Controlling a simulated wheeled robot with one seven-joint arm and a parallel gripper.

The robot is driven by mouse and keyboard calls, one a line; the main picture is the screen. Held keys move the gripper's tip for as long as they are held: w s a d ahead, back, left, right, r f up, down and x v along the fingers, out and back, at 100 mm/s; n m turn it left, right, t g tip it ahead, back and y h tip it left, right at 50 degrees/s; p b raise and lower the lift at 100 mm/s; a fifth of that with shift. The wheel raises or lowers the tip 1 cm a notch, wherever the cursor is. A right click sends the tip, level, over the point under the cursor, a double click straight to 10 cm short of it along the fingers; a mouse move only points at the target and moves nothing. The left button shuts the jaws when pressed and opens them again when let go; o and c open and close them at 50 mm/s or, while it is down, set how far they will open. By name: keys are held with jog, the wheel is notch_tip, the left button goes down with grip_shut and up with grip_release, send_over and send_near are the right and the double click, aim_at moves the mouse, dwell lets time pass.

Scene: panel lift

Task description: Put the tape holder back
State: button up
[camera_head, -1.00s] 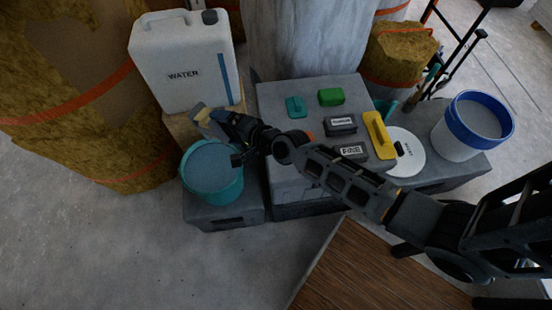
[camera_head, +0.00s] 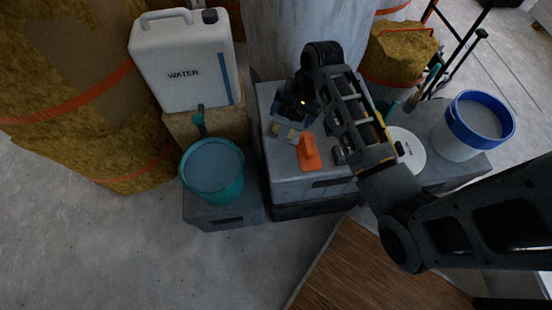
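I cannot tell for sure which item is the tape holder. An orange block with a raised grip (camera_head: 308,152) lies on the grey case (camera_head: 290,183). My gripper (camera_head: 284,131) points down over the case's back left part, just left of and behind the orange block. Its two tan fingertip pads stand apart, and I see nothing between them. My gripper and arm hide the teal, green and dark labelled blocks and most of the yellow tool.
A teal bucket (camera_head: 213,190) stands left of the case, before a white WATER canister (camera_head: 183,65). A concrete column (camera_head: 290,40) rises behind the case. A white disc (camera_head: 408,160) and a blue-rimmed bucket (camera_head: 460,140) are at right.

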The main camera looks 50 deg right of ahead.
jog(key=s+d+r+g, duration=0.2)
jog(key=s+r, duration=0.1)
jog(key=s, duration=0.4)
jog(key=w+a+f, duration=0.7)
jog(key=a+f, duration=0.1)
jog(key=f, duration=0.3)
jog(key=shift+w+a+h+p, duration=0.15)
jog(key=shift+w+h+p, duration=0.2)
jog(key=shift+h+p, duration=0.05)
jog(key=o, duration=0.9)
jog(key=shift+r, duration=0.1)
